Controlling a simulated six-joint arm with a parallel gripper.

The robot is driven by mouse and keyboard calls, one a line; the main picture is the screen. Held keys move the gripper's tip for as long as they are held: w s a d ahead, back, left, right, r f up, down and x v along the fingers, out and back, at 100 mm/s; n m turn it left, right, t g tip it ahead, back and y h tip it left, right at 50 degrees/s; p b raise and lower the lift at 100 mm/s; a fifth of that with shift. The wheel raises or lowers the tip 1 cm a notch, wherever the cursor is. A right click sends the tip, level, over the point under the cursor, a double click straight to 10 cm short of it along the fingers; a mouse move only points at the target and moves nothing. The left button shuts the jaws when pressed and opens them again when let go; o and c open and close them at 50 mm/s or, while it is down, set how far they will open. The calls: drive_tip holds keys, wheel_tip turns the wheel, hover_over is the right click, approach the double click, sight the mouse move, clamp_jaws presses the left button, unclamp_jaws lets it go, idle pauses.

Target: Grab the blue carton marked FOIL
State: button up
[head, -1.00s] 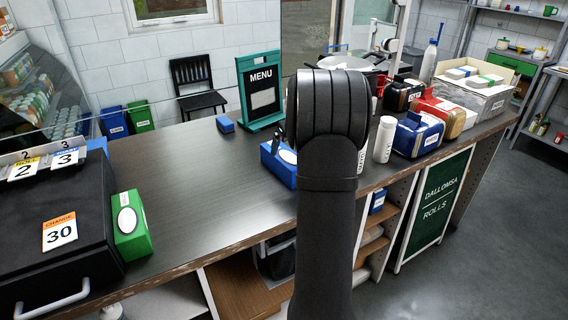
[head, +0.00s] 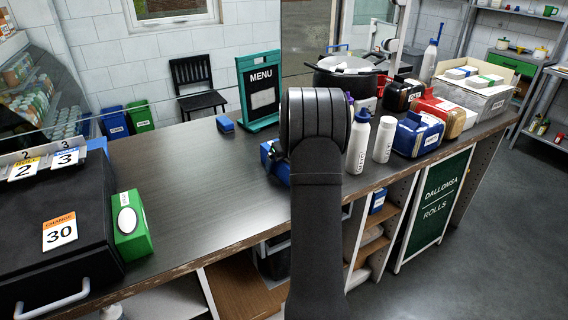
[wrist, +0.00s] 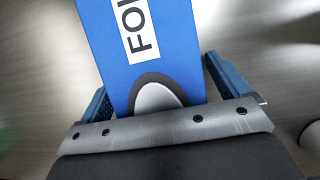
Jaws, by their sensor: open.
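The blue carton (wrist: 178,58) with a white label, its letters partly cut off at the top edge, fills the middle of the wrist view. A grey rounded patch with a dark rim shows on its near end. My gripper (wrist: 156,78) is open, with one blue finger on each side of the carton. A gap shows at the left finger; I cannot tell whether the right finger touches. In the head view, the carton (head: 269,158) sits on the counter, mostly hidden behind my arm, which also hides the gripper.
Two white bottles (head: 384,139) stand just right of my arm. The MENU stand (head: 262,88) and a small blue box (head: 225,124) are behind. The counter's middle (head: 190,185) is clear.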

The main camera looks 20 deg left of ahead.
drive_tip(key=c, duration=1.4)
drive_tip(key=shift+o, duration=0.2)
drive_tip(key=shift+r, duration=0.15)
drive_tip(key=shift+r, duration=0.3)
drive_tip(key=r, duration=0.3)
drive_tip(key=shift+d+r, duration=0.25)
drive_tip(key=shift+r, duration=0.1)
drive_tip(key=s+d+r, duration=0.2)
drive_tip(key=d+r, duration=0.4)
drive_tip(key=d, duration=0.5)
drive_tip(key=shift+s+r, duration=0.25)
